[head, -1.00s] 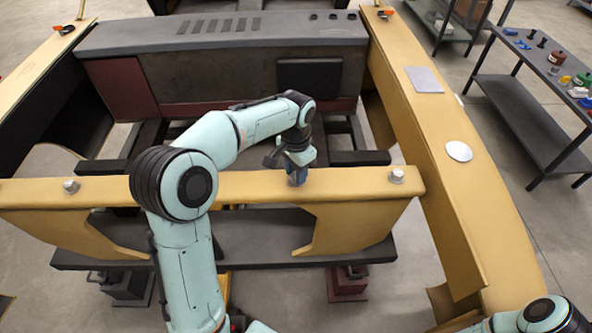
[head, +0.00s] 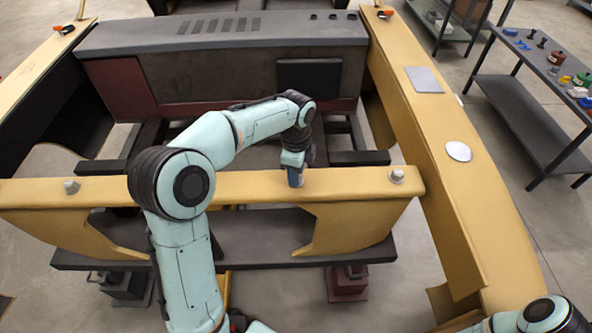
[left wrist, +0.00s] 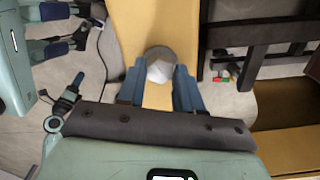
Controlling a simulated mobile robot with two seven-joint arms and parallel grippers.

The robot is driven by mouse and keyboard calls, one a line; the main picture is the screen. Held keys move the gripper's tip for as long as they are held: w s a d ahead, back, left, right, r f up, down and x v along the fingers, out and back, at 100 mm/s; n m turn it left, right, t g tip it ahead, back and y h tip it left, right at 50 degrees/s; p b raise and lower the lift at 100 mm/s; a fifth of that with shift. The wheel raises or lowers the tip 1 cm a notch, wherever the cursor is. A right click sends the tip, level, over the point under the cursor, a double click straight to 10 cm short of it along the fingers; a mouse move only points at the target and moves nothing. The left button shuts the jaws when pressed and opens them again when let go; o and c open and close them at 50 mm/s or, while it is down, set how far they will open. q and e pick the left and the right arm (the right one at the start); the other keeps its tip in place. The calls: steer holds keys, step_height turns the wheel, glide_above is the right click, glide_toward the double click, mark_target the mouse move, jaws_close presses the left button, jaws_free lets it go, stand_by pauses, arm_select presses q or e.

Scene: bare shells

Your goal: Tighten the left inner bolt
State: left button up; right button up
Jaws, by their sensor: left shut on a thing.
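A yellow crossbeam (head: 345,183) runs across the middle of the head view. My left gripper (head: 296,181) points down onto its top, right of the middle. In the left wrist view, my blue fingers (left wrist: 160,82) are shut on a pale bolt head (left wrist: 161,70) with a round grey base, one finger on each side. This bolt is hidden by the gripper in the head view. Two other bolts show on the beam, one near its left end (head: 71,187) and one near its right end (head: 396,177). My right gripper is out of view.
Yellow side rails (head: 440,150) flank the beam, and a large dark grey housing (head: 220,75) stands behind it. A dark table (head: 530,110) with small items stands at the right. Part of my right arm shows at the bottom right corner.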

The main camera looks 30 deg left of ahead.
arm_select(q)
steer(key=m, duration=0.5)
steer(key=shift+w+r+m, duration=0.15)
steer(key=shift+r+m, duration=0.1)
steer(key=shift+m, duration=0.15)
stand_by(0.4)
steer(key=o, duration=1.1)
steer(key=shift+c, duration=0.2)
steer(key=shift+f, duration=0.15)
step_height(320, 180, up, 14)
steer(key=shift+f, duration=0.25)
